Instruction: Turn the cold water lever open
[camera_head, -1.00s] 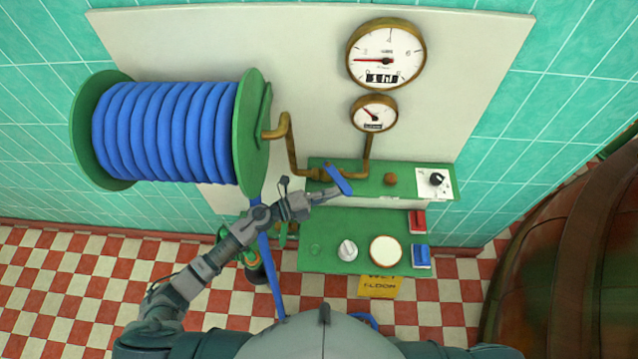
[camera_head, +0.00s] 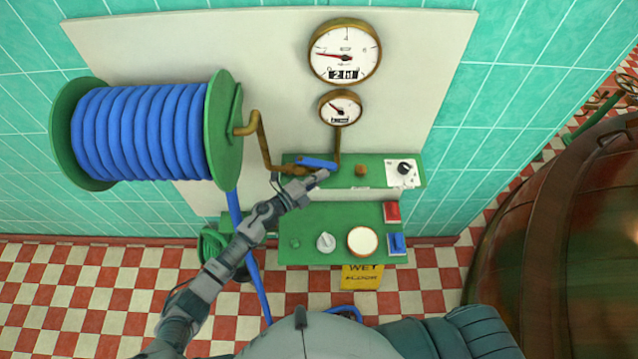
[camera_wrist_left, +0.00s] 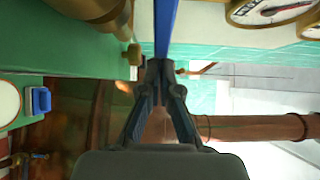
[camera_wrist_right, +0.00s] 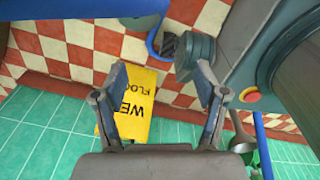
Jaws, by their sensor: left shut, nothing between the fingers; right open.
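The blue lever (camera_head: 317,163) sits on the brass pipe fitting at the left of the upper green shelf (camera_head: 378,174). It lies nearly level across the pipe. My left gripper (camera_head: 323,176) is shut and empty, with its fingertips just below and beside the lever. In the left wrist view the closed fingertips (camera_wrist_left: 160,66) are at the lower end of the blue lever (camera_wrist_left: 166,28); they seem to touch it, but do not grip it. My right gripper (camera_wrist_right: 160,82) is open and empty in the right wrist view, over the floor area.
A blue hose reel (camera_head: 140,132) stands left of the pipe. Two gauges, large (camera_head: 345,53) and small (camera_head: 340,108), hang above. A lower green shelf (camera_head: 340,218) holds a knob, a round dish and red and blue blocks. A yellow sign (camera_head: 362,276) stands below; a copper kettle (camera_head: 560,240) is at right.

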